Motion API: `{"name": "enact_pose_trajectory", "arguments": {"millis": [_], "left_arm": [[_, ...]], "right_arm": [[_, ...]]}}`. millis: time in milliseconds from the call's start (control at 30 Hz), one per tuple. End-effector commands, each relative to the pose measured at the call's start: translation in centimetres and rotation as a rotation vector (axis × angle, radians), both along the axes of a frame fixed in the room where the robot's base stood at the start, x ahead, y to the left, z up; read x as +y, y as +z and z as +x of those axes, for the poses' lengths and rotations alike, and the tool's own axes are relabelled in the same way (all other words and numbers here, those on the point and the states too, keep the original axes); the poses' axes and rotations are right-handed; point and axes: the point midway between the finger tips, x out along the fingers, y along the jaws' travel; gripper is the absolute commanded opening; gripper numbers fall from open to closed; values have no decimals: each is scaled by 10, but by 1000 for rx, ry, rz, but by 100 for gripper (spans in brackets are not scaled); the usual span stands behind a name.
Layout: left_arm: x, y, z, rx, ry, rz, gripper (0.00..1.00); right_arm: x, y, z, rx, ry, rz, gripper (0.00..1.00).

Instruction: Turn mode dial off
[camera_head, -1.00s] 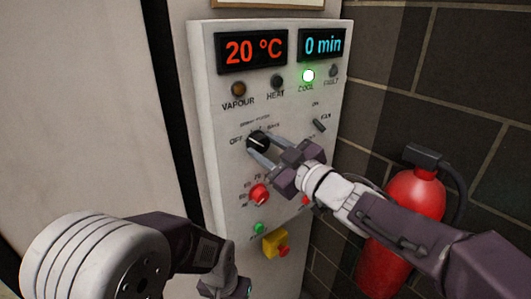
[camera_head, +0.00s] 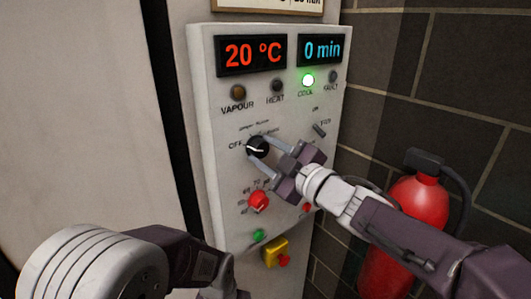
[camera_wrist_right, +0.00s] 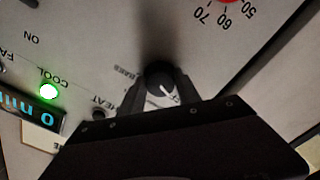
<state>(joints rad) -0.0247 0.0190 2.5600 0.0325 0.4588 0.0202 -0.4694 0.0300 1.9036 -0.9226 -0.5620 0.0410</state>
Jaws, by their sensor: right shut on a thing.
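The mode dial (camera_head: 258,147) is a black round knob with a white pointer line, on the white control panel (camera_head: 205,90). The OFF label (camera_head: 235,146) is just left of it. The pointer is turned left, towards OFF. My right gripper (camera_head: 262,151) has its fingers on either side of the dial and is shut on it. In the right wrist view the dial (camera_wrist_right: 160,80) sits between the fingers, its line slanting towards the partly hidden OFF lettering. My left arm shows at the lower left; its fingertips are out of view.
A red temperature knob (camera_head: 258,201), a green button (camera_head: 258,236) and a yellow switch box (camera_head: 275,252) are below the dial. The fan switch (camera_head: 319,130) is to its right. The green COOL lamp (camera_head: 308,80) is lit. A red fire extinguisher (camera_head: 420,200) stands beyond my right arm.

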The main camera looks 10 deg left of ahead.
Motion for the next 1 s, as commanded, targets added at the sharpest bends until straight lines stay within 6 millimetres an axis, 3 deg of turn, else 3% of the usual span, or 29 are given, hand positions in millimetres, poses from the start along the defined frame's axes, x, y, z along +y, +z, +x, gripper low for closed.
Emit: {"name": "enact_pose_trajectory", "arguments": {"millis": [133,167,200,233,567,1000], "left_arm": [[0,0,0,0,0,0,36],[0,0,0,0,0,0,36],[0,0,0,0,0,0,36],[0,0,0,0,0,0,36],[0,0,0,0,0,0,36],[0,2,0,0,0,0,36]], "right_arm": [[0,-2,0,0,-1,-5,0],[0,-2,0,0,-1,-5,45],[0,-1,0,0,-1,-5,56],[0,-1,0,0,0,-3,61],[-3,0,-2,-1,-1,-2,61],[-67,0,-51,-2,-3,-1,61]]}}
